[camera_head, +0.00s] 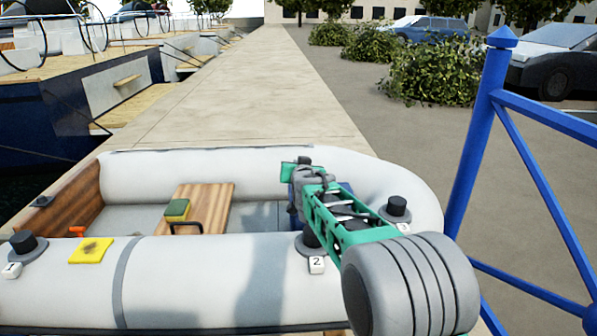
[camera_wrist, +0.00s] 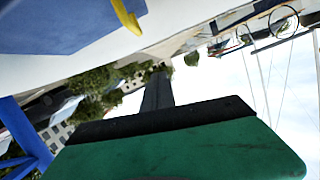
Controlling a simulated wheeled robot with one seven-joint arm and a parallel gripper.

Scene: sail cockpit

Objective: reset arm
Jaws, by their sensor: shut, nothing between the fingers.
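My arm reaches from the lower right of the head view over the near tube of the grey inflatable boat (camera_head: 200,275). My gripper (camera_head: 296,180) is at its far end, above the right part of the boat's inside. It is shut and holds nothing. Its fingertips are small and partly hidden by the wrist in the head view. In the wrist view, a green part of my arm's end with a dark edge fills the bottom, and the view is strongly tilted.
A green-and-yellow sponge (camera_head: 177,210) lies on the wooden seat (camera_head: 212,205). A stained yellow cloth (camera_head: 90,250) lies on the near tube. Numbered black posts (camera_head: 23,241) stand on the tube. A blue railing (camera_head: 470,150) stands at right. A yellow curved piece (camera_wrist: 127,17) shows in the wrist view.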

